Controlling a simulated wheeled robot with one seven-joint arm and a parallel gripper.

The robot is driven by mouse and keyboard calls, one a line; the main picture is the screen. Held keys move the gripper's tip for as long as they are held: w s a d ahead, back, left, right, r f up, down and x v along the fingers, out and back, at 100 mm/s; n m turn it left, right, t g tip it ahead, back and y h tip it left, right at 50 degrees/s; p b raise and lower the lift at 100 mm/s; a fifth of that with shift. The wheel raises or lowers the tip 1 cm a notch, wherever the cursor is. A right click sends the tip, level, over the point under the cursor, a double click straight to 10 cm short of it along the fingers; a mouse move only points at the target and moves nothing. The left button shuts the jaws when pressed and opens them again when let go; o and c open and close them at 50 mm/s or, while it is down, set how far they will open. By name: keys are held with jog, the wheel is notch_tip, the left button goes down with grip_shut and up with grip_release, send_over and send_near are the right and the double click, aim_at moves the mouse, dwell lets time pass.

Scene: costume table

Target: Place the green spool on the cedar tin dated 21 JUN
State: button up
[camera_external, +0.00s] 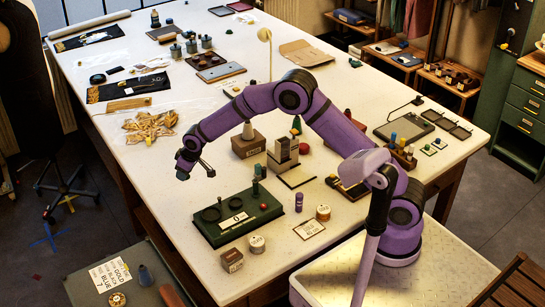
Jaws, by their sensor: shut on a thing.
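My gripper (195,174) hangs over the left part of the white table, to the left of the brown block, pointing down. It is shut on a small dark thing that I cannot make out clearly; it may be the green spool. Two small round tins stand near the front: an orange-brown one (323,213) to the right of the dark green stand and a paler one (257,244) in front of it. Another brown round tin (117,299) sits on the lower surface at the bottom left. The dates are too small to read, so I cannot tell which is 21 JUN.
A dark green stand (215,233) with rings and small upright pieces lies in front of my gripper. A brown block (248,146) and a grey block stack (283,155) stand right of it. Crumpled tan cloth (150,127) lies behind-left. A purple cylinder (299,202) stands near the tins.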

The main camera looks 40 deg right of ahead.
jog(key=shift+s+r, duration=0.1)
jog(key=shift+r, duration=0.4)
jog(key=s+n, duration=0.1)
jog(key=s, duration=0.3)
jog(key=s+a+f+n+g, duration=0.1)
jog(key=s+n, duration=0.1)
jog(key=s, duration=0.3)
jog(key=s+a+n+y, duration=0.1)
jog(key=s+n, duration=0.1)
jog(key=s, duration=0.3)
jog(key=shift+f, duration=0.15)
jog(key=s+n, duration=0.1)
jog(key=s, duration=0.3)
jog(key=s+n+g, duration=0.1)
jog(key=s+n, duration=0.1)
jog(key=s, duration=0.1)
jog(key=s+n+g+y, duration=0.1)
jog(key=s, duration=0.3)
jog(key=shift+s+r+n, duration=0.3)
jog(key=s+d+r+n+g+h, duration=0.15)
jog(key=s+d+n, duration=0.3)
jog(key=s, duration=0.75)
jog(key=s+d+n+g, duration=0.25)
jog(key=s+n, duration=0.35)
jog(key=s, duration=0.6)
send_over(231, 258)
jog(key=w, duration=0.1)
jog(key=shift+d+f, duration=0.4)
jog(key=shift+f, duration=2.05)
